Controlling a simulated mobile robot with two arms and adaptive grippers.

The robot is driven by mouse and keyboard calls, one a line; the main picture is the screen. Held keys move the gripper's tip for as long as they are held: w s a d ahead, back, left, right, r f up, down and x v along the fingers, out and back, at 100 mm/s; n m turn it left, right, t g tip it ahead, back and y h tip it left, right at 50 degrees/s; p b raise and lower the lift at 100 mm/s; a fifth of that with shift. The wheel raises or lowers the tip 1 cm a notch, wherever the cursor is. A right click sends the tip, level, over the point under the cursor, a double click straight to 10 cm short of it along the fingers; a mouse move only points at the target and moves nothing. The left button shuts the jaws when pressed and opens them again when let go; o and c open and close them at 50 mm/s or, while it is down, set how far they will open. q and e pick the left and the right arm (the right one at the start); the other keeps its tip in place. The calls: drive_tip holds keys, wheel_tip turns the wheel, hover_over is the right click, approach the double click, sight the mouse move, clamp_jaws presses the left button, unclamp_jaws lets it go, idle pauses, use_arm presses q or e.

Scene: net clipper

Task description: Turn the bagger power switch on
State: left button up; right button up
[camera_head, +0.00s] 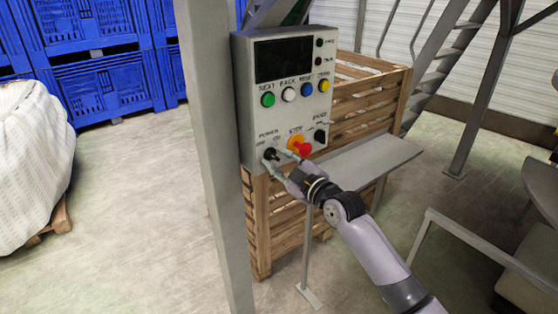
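The grey bagger control box (243,100) is fixed to a steel post, its front facing me. The black power switch (270,153) is at the lower left of its front, beside the label "POWER". My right gripper (271,157) is at the box, its two fingers apart, one on each side of the power switch. I cannot tell whether the fingers touch the switch, and they partly cover it. The switch's exact setting is too small to read. My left gripper is not in view.
A red stop button (304,150) on a yellow base sits just right of my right gripper, with a black speed knob (320,136) beyond it. Coloured buttons and a dark screen (283,60) are above. A grey shelf (360,163) juts out at right, before a wooden crate (370,103).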

clamp_jaws()
idle(0.3)
idle(0.5)
drive_tip(key=m, duration=0.3)
drive_tip(key=shift+m, duration=0.4)
drive_tip(key=m+p, duration=0.1)
drive_tip(key=m, duration=0.2)
drive_tip(key=shift+m, duration=0.3)
drive_tip(key=m+p, duration=0.1)
drive_tip(key=m, duration=0.4)
drive_tip(key=shift+m, duration=0.3)
drive_tip(key=shift+m+p, duration=0.65)
drive_tip(key=shift+m, duration=1.85)
drive_tip(key=shift+f, duration=0.1)
